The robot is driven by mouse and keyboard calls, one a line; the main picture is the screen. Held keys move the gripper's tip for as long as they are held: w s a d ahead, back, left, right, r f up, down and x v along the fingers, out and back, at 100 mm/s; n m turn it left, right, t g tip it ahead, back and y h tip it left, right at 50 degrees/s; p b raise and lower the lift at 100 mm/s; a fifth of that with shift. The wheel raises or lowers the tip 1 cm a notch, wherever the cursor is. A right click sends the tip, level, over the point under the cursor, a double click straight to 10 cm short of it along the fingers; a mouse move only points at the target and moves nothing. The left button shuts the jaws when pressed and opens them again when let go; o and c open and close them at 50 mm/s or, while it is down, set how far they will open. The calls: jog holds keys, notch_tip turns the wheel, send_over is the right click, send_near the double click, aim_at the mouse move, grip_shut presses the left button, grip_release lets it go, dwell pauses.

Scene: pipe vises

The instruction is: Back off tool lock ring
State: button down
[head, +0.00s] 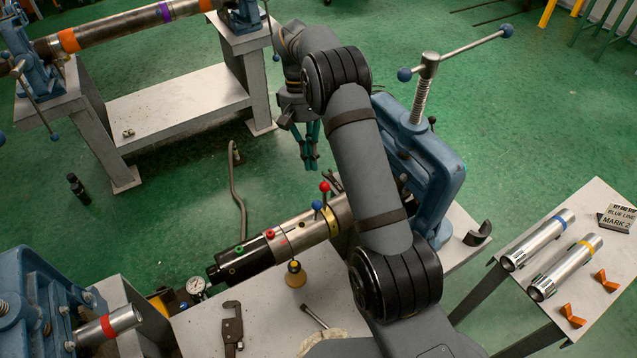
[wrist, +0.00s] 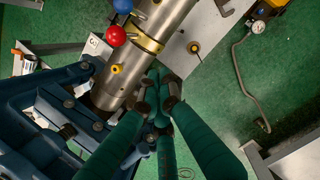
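The tool is a steel cylinder (head: 300,230) with a black end (head: 241,264), clamped in a blue pipe vise (head: 432,165). A brass-coloured ring (head: 330,222) goes around it and carries a red ball handle (head: 325,188) and a blue ball handle (head: 317,205). In the wrist view the ring (wrist: 145,42), red ball (wrist: 115,36) and blue ball (wrist: 123,5) show at the top. My gripper (head: 311,166) hangs behind the tool, apart from the ring. Its teal fingers (wrist: 160,98) are drawn together, with nothing seen between them.
A gauge (head: 196,286), a brass bell-shaped piece (head: 295,274), a wrench (head: 232,326) and a small hammer (head: 314,316) lie around the tool. A side table at right holds two steel tubes (head: 538,240). Open green floor (head: 190,180) lies behind the tool, with a bent hose (head: 237,185).

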jog(key=s, duration=0.1)
jog(key=s+d+f+p, duration=0.1)
jog(key=s, duration=0.1)
jog(key=s+f, duration=0.1)
jog(key=shift+s+d+f, duration=0.2)
jog(key=shift+s+f, duration=0.05)
dwell(0.3)
